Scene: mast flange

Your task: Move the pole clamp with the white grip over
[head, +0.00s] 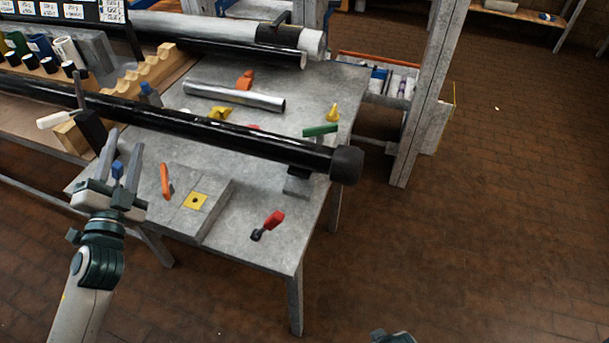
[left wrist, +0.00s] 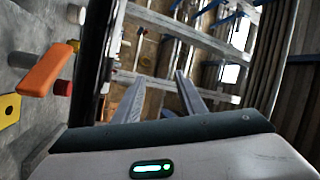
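The pole clamp with the white grip (head: 53,119) sits on the long black pole (head: 215,132) near its left part. Its dark body (head: 91,131) is around or against the pole, and a thin upright piece rises above it. My left gripper (head: 122,141) is open, just in front of and slightly right of the clamp body. Its fingers point toward the pole. In the left wrist view the open fingers (left wrist: 158,97) have nothing visibly held between them. The black pole (left wrist: 94,60) runs beside them there. Only a small teal part of my right arm shows at the head view's bottom edge.
The grey table (head: 262,230) carries an orange-handled piece (head: 165,181), a yellow square plate (head: 195,201), a red-handled piece (head: 269,224), a green-handled piece (head: 320,130) and a metal tube (head: 235,96). A wooden notched rack (head: 145,75) stands behind.

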